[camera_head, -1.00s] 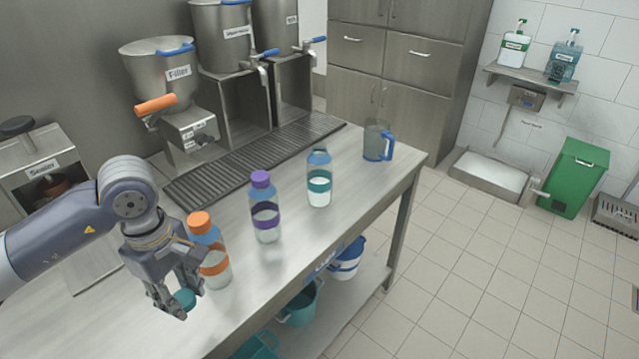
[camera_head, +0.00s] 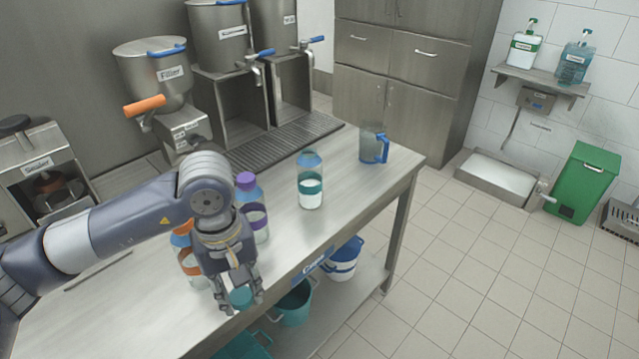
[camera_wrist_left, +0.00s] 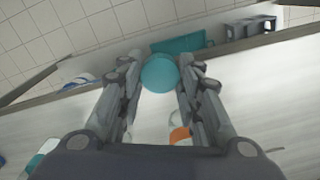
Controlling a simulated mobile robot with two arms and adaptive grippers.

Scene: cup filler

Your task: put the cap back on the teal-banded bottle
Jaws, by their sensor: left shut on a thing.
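The teal-banded bottle (camera_head: 310,184) stands upright and uncapped on the steel counter, holding white contents. My left gripper (camera_head: 238,300) is shut on the teal cap (camera_head: 241,297), near the counter's front edge, to the left of and nearer than the bottle. In the left wrist view the cap (camera_wrist_left: 160,73) sits between the fingertips of the gripper (camera_wrist_left: 160,78). My right gripper is not in view.
A purple-capped bottle (camera_head: 258,221) and an orange-banded bottle (camera_head: 188,262) stand close behind my left arm, partly hidden. A blue-handled jug (camera_head: 372,146) stands at the counter's right end. Buckets (camera_head: 293,305) sit on the shelf below.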

